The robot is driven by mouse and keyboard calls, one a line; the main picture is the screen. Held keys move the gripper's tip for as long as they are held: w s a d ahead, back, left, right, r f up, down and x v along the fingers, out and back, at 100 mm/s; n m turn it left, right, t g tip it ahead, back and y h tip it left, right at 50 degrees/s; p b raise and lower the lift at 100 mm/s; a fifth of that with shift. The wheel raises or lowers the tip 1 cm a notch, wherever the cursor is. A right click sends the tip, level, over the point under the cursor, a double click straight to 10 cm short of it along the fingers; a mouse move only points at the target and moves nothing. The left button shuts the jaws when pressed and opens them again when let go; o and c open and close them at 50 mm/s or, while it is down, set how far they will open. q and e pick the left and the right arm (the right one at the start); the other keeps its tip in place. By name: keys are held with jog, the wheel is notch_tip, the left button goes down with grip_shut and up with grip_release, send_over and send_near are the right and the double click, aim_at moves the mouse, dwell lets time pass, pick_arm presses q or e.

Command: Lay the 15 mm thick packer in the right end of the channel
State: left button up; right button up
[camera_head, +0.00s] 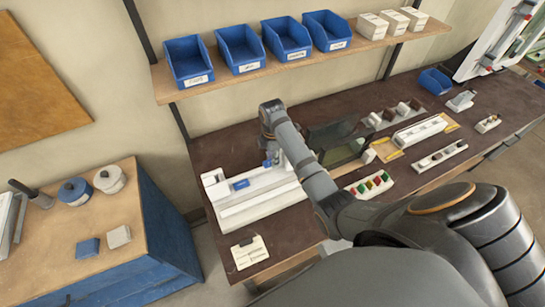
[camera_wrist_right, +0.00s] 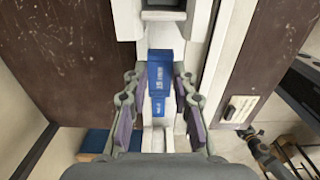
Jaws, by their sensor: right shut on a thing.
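The white channel (camera_head: 262,204) lies along the left part of the dark bench, with a blue piece (camera_head: 240,184) in its left portion. My right gripper (camera_head: 270,162) is over the channel towards its right end, pointing down. In the right wrist view my right gripper's fingers (camera_wrist_right: 160,100) stand either side of a blue labelled packer (camera_wrist_right: 164,72), and the gripper is shut on it. A smaller blue labelled piece (camera_wrist_right: 158,107) shows just below it in that view. Whether the held packer touches the channel floor is hidden. My left gripper is not in view.
A dark translucent panel (camera_head: 335,135) stands right of the gripper. Blue bins (camera_head: 240,48) sit on the shelf above. Bare bench shows behind the channel.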

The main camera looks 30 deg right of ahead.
jog(key=shift+f+b, duration=1.2)
jog(key=shift+f, duration=1.4)
jog(key=shift+r, duration=0.1)
jog(key=o, duration=0.9)
jog(key=shift+c, duration=0.2)
notch_tip(320, 180, up, 3)
jog(key=p, duration=0.3)
jog(key=shift+r+p, duration=0.15)
jog(key=shift+p, duration=0.25)
jog(key=shift+r+p, duration=0.4)
jog(key=shift+r, duration=1.95)
